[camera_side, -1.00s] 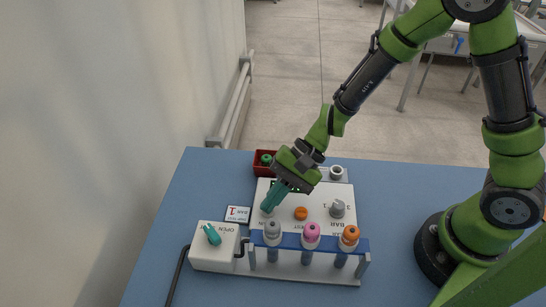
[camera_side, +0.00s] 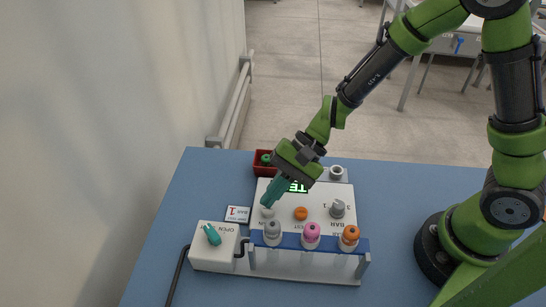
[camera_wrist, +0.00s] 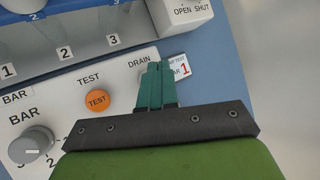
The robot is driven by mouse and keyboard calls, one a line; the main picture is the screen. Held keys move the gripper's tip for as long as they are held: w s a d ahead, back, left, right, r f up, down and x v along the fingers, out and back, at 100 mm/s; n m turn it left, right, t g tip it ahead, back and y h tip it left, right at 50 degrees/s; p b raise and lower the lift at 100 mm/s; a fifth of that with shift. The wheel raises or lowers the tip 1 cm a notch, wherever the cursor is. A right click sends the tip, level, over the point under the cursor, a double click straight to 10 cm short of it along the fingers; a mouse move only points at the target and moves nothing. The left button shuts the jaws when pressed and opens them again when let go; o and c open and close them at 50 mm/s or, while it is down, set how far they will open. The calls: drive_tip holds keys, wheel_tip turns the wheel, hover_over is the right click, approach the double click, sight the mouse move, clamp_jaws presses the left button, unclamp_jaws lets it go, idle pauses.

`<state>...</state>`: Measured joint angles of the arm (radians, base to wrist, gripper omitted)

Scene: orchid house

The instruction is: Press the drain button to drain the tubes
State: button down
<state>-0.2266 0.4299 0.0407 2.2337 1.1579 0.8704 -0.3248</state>
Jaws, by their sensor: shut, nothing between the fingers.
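The pale drain button (camera_side: 267,212) sits at the left of the white panel (camera_side: 328,195). In the wrist view its DRAIN label (camera_wrist: 138,64) shows, but the fingers hide the button itself. My gripper (camera_side: 266,204) is shut and empty, its teal fingertips pointing down just above the button; the side view shows a slight gap or near contact, I cannot tell which. The fingers also show in the wrist view (camera_wrist: 155,68). Three tubes with grey (camera_side: 272,231), pink (camera_side: 311,233) and orange (camera_side: 349,235) tops stand in the blue-topped rack (camera_side: 291,241).
An orange TEST button (camera_side: 301,213) and a grey BAR knob (camera_side: 337,208) are on the panel. A white box with a teal handle (camera_side: 212,235) stands at left. A small card (camera_side: 237,214) and a red tray (camera_side: 256,170) lie nearby. The table's right middle is clear.

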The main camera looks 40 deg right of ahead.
sight(272, 207)
drive_tip(key=shift+r, duration=2.5)
drive_tip(key=shift+s+d+f, duration=0.1)
drive_tip(key=s+d+r+n+t+h, duration=0.2)
drive_tip(key=s+d+r+t+h, duration=0.1)
drive_tip(key=d+r, duration=0.4)
drive_tip(key=s+d+r+n+t+h, duration=0.3)
drive_tip(key=d+r, duration=0.4)
drive_tip(key=d, duration=0.5)
drive_tip(key=shift+s+d+r+n+t+h, duration=0.15)
drive_tip(key=shift+s+n+t+h, duration=0.35)
drive_tip(key=shift+s, duration=0.55)
